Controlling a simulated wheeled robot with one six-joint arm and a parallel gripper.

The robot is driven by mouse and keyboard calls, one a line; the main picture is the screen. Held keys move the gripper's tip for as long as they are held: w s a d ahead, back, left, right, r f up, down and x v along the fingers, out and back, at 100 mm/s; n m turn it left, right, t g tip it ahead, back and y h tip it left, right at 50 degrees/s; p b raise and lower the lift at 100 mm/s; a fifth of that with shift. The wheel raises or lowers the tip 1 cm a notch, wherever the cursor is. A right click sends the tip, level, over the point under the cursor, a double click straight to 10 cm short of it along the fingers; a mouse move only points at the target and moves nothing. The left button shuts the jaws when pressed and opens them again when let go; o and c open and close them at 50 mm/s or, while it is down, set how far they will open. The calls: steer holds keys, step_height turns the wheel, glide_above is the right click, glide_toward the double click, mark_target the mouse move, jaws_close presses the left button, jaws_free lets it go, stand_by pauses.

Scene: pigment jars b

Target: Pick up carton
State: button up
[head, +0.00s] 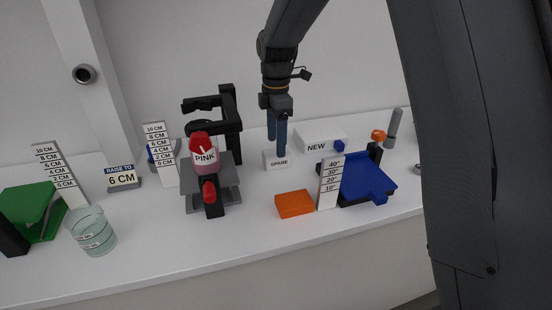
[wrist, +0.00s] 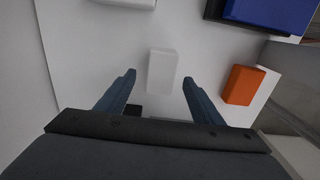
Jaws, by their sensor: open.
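A small white carton with a SPARE label (head: 274,164) stands on the white table in the head view. In the wrist view the carton (wrist: 162,70) shows as a plain white block, in line with the gap between the fingertips. My gripper (head: 277,148) is open and points down just over the carton, with its blue fingers partly in front of it. In the wrist view my gripper (wrist: 158,80) has a finger to each side of the carton, with a gap on both sides. I cannot tell the exact height between the fingertips and the carton.
A white NEW box (head: 313,139) lies behind right of the carton. An orange block (head: 294,204) is in front. A blue tilted platform (head: 362,180) with an angle scale (head: 328,184) is right. A stand with a PINK jar (head: 205,157) and black frame is left.

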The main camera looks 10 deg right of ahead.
mark_target(277, 159)
steer(key=shift+s+f+p, duration=0.15)
steer(key=shift+f+p, duration=0.7)
steer(key=shift+f, duration=1.65)
steer(key=shift+c, duration=0.2)
steer(key=c, duration=1.1)
